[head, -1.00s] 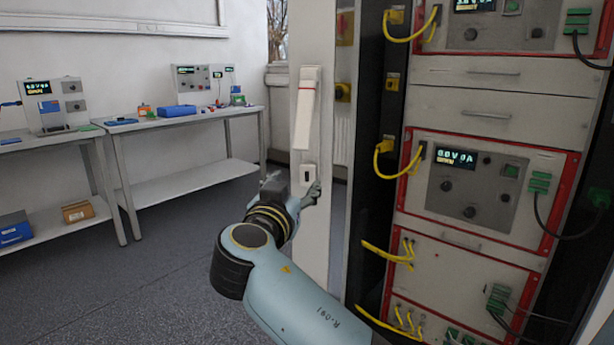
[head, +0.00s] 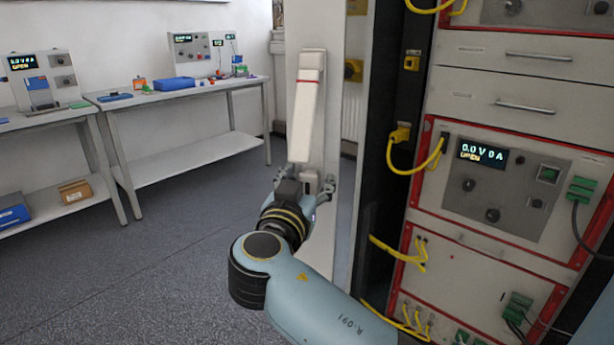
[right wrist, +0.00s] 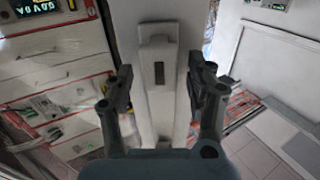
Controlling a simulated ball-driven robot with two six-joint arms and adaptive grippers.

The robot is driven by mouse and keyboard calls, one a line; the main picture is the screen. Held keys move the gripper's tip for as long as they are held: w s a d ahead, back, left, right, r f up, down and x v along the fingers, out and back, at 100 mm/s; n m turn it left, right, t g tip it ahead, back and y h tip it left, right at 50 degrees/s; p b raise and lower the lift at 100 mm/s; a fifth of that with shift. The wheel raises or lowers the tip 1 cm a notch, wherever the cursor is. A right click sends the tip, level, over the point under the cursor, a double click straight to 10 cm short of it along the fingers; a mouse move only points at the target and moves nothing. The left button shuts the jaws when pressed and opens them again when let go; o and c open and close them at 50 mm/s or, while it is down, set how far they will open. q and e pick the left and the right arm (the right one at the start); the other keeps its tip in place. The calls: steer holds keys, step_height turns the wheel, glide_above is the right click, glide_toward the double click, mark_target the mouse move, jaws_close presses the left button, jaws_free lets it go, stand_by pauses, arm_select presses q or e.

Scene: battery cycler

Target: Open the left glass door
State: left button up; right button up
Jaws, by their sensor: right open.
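The left glass door stands at an angle out from the cabinet front, its pale frame (head: 345,120) nearly edge-on in the head view. Its long white handle with a red line (head: 306,105) is on the frame. My right gripper (head: 310,187) is at the handle's lower end and covers the frame behind it. In the right wrist view, the handle (right wrist: 158,110) stands between the two spread fingers of my right gripper (right wrist: 160,85), with gaps visible on both sides. My left gripper is not in view.
The cabinet's instrument panel (head: 520,190) and yellow cables (head: 412,165) are close on the right. The grey floor (head: 170,260) between is clear.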

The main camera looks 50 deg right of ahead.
jaws_close()
stand_by(0.5)
